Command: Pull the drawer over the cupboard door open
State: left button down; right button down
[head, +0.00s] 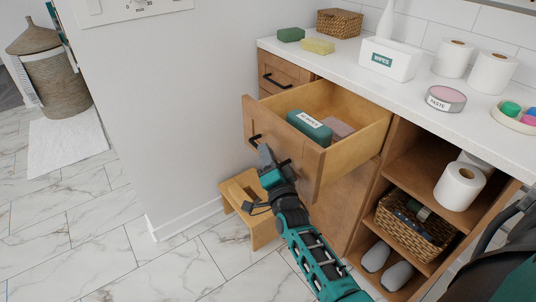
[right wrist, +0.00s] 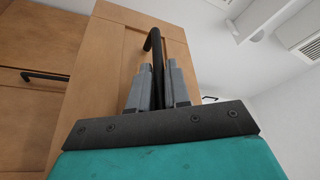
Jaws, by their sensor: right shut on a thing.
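The wooden drawer (head: 283,135) over the cupboard door (head: 342,208) stands well out from the counter. Its inside shows, with a teal labelled box (head: 309,126) and a pinkish block (head: 338,128) in it. My right gripper (head: 266,158) is at the drawer's front, shut on the black bar handle (head: 254,139). In the right wrist view, the handle (right wrist: 153,42) runs down between the two grey fingers (right wrist: 158,88), in front of the drawer's wooden face (right wrist: 118,50). The cupboard door is shut and partly hidden below the drawer. My left gripper is out of view.
A small wooden stool (head: 250,205) stands on the floor beside my right wrist. Another drawer (head: 283,75) is shut at the left. Open shelves (head: 425,155) to the right hold a basket (head: 413,225) and a paper roll (head: 459,186).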

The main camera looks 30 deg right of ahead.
jog(key=shift+f, duration=0.1)
jog(key=c, duration=1.4)
grip_release()
jog(key=shift+c, duration=0.2)
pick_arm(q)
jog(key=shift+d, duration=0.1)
pick_arm(e)
jog(key=shift+s, duration=0.15)
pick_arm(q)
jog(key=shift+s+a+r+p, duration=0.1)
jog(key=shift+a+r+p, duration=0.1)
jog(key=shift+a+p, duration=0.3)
pick_arm(e)
jog(key=v, duration=1.2)
jog(key=shift+s, duration=0.4)
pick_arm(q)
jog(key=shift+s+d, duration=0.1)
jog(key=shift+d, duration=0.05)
pick_arm(e)
jog(key=shift+a, duration=0.1)
